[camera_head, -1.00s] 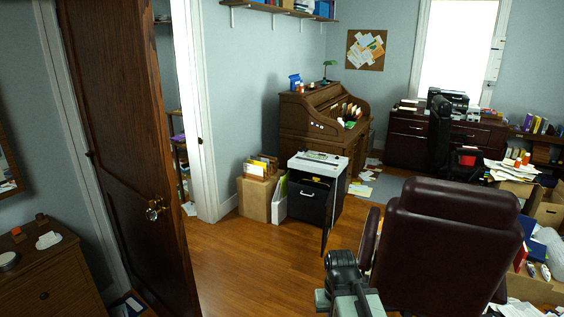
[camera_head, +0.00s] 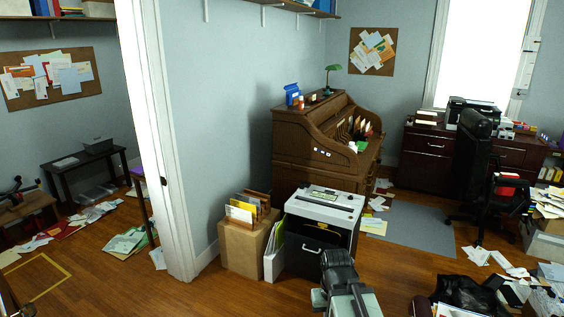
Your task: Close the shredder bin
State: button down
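The shredder (camera_head: 326,205) stands on the wood floor near the middle, with a white top and a dark body. My gripper (camera_head: 338,262) is at the bottom centre, seen from behind, and covers the lower right of the bin in the picture. Its fingertips are hidden, so I cannot tell whether it touches the bin.
A cardboard box of folders (camera_head: 245,245) and a white file holder (camera_head: 273,255) stand left of the shredder. A roll-top desk (camera_head: 300,150) is behind it. The door frame (camera_head: 165,150) is at left. Papers and a black bag (camera_head: 465,294) lie at right.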

aim_at(302, 255)
jog(key=i, duration=0.75)
jog(key=u, duration=0.85)
jog(key=i, duration=2.2)
jog(key=z, duration=0.5)
